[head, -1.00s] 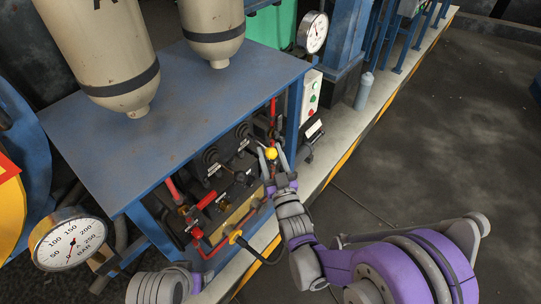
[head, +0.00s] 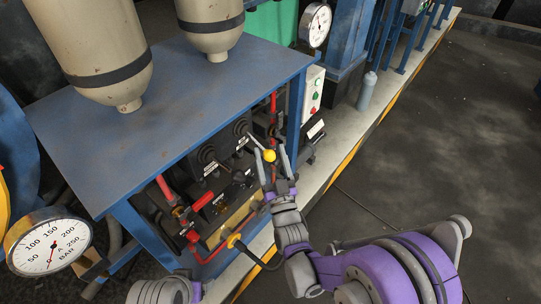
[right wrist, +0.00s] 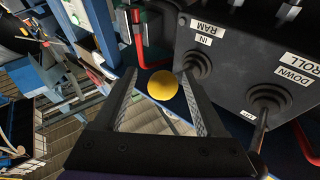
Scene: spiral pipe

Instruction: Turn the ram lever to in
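The ram lever's yellow ball knob (head: 269,156) is at the front of the valve panel under the blue table. It also shows in the right wrist view (right wrist: 162,85), in front of the black panel beside the upside-down labels "RAM" and "IN" (right wrist: 203,34). A black rubber boot (right wrist: 196,64) is at the lever's base; most of the rod is hidden. My right gripper (head: 271,150) is open, with one finger on each side of the knob. In the right wrist view the fingers (right wrist: 160,78) show gaps to the knob. My left gripper is not visible.
A second lever boot (right wrist: 270,100) is close by, labelled "ROLL" and "DOWN". Red pipes (head: 192,238) run in front of the lower panel. The blue tabletop (head: 170,95) overhangs the levers. A pressure gauge (head: 50,245) is at lower left. The floor (head: 440,130) at right is clear.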

